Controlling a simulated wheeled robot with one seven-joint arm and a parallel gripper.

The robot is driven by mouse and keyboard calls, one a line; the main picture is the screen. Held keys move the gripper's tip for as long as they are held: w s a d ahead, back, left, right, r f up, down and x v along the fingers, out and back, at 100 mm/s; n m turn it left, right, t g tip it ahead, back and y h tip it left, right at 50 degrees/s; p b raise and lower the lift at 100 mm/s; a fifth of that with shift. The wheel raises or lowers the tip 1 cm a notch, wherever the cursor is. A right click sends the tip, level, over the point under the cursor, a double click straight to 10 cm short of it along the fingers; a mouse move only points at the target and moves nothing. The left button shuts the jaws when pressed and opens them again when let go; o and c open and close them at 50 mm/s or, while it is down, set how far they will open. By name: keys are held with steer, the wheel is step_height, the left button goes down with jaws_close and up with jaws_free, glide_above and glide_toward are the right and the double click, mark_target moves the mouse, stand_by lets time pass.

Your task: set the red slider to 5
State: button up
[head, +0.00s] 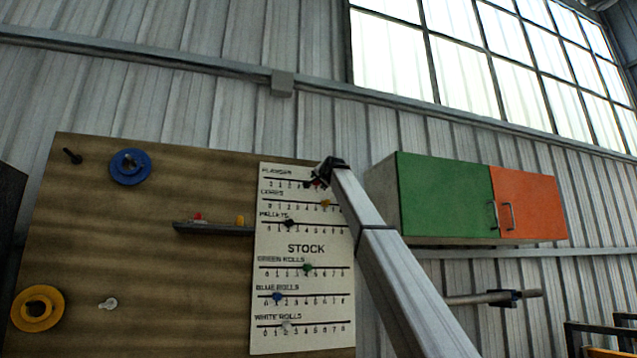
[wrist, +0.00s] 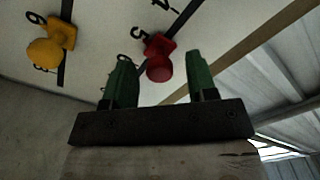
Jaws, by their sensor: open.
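The stock board (head: 305,340) is a white panel with several numbered slider rows. The red slider (head: 309,184) is on the top row, partly hidden by my gripper (head: 325,171). In the wrist view the red slider's round knob (wrist: 158,66) shows between the two green fingertips of my gripper (wrist: 160,63), with visible space on both sides. The gripper is open and not clamped on it.
A yellow slider (head: 326,203) sits on the row below; it also shows in the wrist view (wrist: 47,50). Black (head: 289,223), green (head: 307,268), blue (head: 277,296) and white (head: 286,327) sliders sit lower. A green and orange cabinet (head: 445,197) hangs at right.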

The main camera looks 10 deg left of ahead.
steer(key=v, duration=0.9)
